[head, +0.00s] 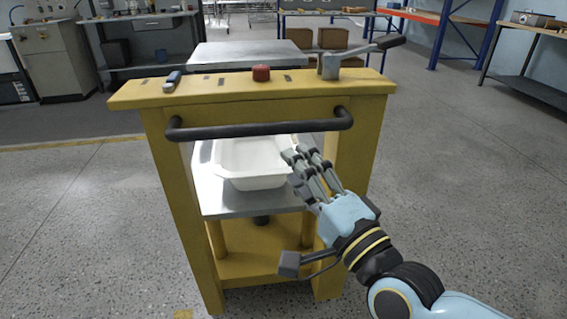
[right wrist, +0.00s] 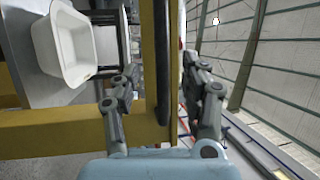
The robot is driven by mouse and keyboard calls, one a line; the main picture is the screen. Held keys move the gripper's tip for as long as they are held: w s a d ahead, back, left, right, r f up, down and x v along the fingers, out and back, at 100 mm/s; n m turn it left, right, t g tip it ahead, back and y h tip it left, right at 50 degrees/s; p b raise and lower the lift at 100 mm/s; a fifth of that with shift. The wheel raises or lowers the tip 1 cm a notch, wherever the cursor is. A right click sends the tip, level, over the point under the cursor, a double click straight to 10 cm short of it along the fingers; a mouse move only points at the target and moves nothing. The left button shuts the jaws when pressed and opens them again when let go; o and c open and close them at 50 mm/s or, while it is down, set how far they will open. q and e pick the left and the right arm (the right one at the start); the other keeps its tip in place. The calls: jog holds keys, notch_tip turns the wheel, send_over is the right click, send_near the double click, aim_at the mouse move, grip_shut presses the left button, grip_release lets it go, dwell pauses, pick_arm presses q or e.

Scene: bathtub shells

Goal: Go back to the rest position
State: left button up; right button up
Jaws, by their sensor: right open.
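My right gripper (head: 310,172) is open and empty in the head view, in front of the yellow cart's right side, below its black handle bar. In the right wrist view its two fingers (right wrist: 160,95) stand apart, with the black handle bar (right wrist: 163,60) and a yellow post showing between them. A white bathtub shell (head: 250,162) sits on the cart's metal shelf, left of the gripper. It also shows in the right wrist view (right wrist: 66,45), at the upper left. My left gripper is not in view.
The yellow cart (head: 250,97) stands close in front, with a red button (head: 261,73) and a grey lever (head: 345,60) on top. Workbenches and a blue-orange rack (head: 440,18) stand at the back. The floor (head: 470,160) is clear on the right.

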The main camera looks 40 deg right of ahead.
notch_tip(320, 180, down, 17)
jog(key=w+n+g+y, duration=0.1)
jog(key=n+g+y, duration=0.1)
jog(key=n+g, duration=0.2)
jog(key=s+f+n+g, duration=0.3)
jog(key=s+f, duration=0.2)
jog(key=f, duration=0.4)
jog(key=s+f+n+g, duration=0.2)
jog(key=s+f+g, duration=0.15)
jog(key=f, duration=0.65)
jog(key=s+f+n+g, duration=0.3)
jog(key=s+f, duration=0.1)
jog(key=s, duration=0.5)
jog(key=s+d+f+n+g, duration=0.1)
jog(key=s+f, duration=0.4)
jog(key=s, duration=0.5)
jog(key=s+d+f+n+g, duration=0.1)
jog(key=s+f+n+g, duration=0.3)
jog(key=s, duration=0.6)
jog(key=shift+f+n+g, duration=0.35)
jog(key=shift+f+n, duration=0.35)
jog(key=shift+n, duration=0.4)
